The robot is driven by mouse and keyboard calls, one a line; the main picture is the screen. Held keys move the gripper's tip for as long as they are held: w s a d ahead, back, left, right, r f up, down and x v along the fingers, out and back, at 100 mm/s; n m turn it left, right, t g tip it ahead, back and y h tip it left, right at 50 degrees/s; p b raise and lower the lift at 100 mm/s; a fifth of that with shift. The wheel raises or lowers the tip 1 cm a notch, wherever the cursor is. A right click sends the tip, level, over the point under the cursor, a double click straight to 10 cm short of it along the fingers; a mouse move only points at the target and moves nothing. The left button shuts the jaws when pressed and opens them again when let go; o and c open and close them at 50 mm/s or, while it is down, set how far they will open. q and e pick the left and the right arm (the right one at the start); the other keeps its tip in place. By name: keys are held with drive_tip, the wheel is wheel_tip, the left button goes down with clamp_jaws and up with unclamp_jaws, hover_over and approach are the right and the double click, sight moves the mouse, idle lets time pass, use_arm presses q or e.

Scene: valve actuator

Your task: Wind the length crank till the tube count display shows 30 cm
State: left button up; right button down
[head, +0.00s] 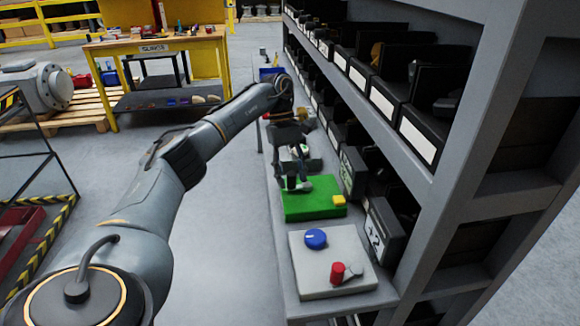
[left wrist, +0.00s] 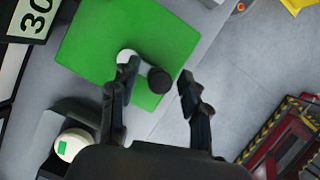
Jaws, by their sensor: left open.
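The length crank, with a white hub (left wrist: 127,57) and a black handle (left wrist: 159,80), is on a green box (left wrist: 95,35). My left gripper (head: 293,186) is down over this box. In the left wrist view its open fingers (left wrist: 157,74) are on either side of the black handle; contact is unclear. A display (left wrist: 38,18) beside the box reads 30, with its edge cut off. In the head view this display (head: 352,172) is too small to read. My right gripper is not in view.
A white box (head: 305,272) with a blue knob (head: 316,239) and a red-handled crank (head: 339,272) stands nearer, beside a "+2" sign (head: 383,231). A round white part with a green square (left wrist: 72,145) is close by. Shelf bins (head: 378,97) rise on the right; open floor lies left.

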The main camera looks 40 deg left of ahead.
use_arm(q)
drive_tip(key=v, duration=1.1)
drive_tip(key=shift+a+r, duration=0.25)
drive_tip(key=shift+r, duration=0.1)
drive_tip(key=shift+w, duration=0.1)
